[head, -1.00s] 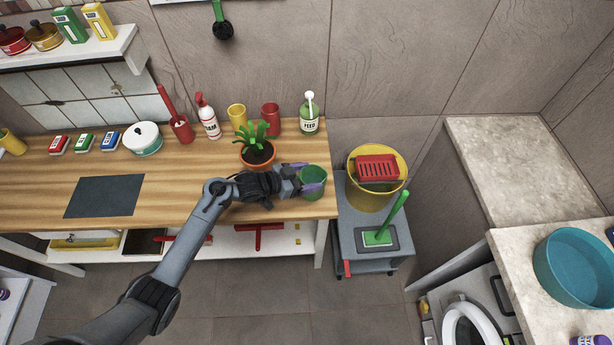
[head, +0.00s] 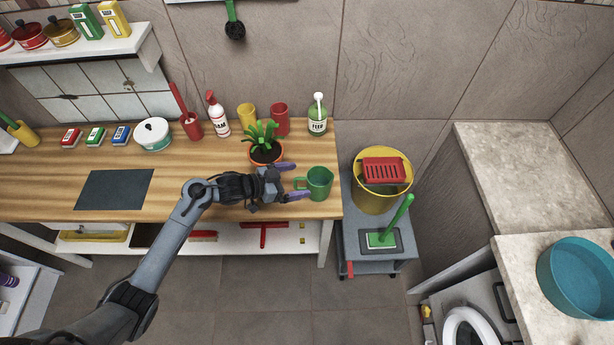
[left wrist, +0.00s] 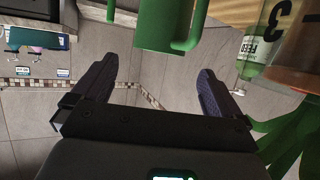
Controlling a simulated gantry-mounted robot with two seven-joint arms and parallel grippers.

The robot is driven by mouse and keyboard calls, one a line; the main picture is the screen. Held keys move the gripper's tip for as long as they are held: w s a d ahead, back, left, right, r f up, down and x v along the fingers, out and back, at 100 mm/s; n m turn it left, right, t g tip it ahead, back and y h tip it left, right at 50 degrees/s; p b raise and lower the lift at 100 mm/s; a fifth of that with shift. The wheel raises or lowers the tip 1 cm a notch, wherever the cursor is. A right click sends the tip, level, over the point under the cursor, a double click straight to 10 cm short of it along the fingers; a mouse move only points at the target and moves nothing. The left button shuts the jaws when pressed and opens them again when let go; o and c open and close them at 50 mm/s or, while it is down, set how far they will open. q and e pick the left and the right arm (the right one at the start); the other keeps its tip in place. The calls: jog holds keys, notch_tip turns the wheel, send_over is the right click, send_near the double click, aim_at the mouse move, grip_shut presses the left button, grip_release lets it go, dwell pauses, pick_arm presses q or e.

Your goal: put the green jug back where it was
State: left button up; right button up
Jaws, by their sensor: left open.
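The green jug (head: 321,184) stands upright on the right end of the wooden counter (head: 180,204), close to the front corner, with its handle toward the left. My left gripper (head: 293,181) is open just left of the jug, and its fingertips are beside the handle. The fingers do not appear to hold anything. My right gripper is not in view.
A potted plant (head: 266,152) stands close behind my left gripper. Red (head: 280,120) and yellow (head: 246,116) cups and a feed bottle (head: 317,121) stand at the back. Right of the counter, a grey cart (head: 372,262) holds a yellow bucket (head: 377,205).

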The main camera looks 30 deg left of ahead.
pick_arm(q)
jog(key=s+d+n+g+y, duration=0.1)
jog(key=s+n+g+y, duration=0.2)
jog(key=s, duration=1.1)
jog(key=s+d+n+g+y, duration=0.1)
jog(key=s+n+g+y, duration=0.2)
jog(key=s, duration=1.2)
jog(key=y, duration=0.2)
jog(key=shift+s+d+r+g+y, duration=0.25)
jog(key=shift+d+r+g+y, duration=0.05)
jog(key=shift+d+r+g, duration=0.1)
notch_tip(320, 180, up, 26)
jog(key=p, duration=2.6)
jog(key=shift+f, duration=0.2)
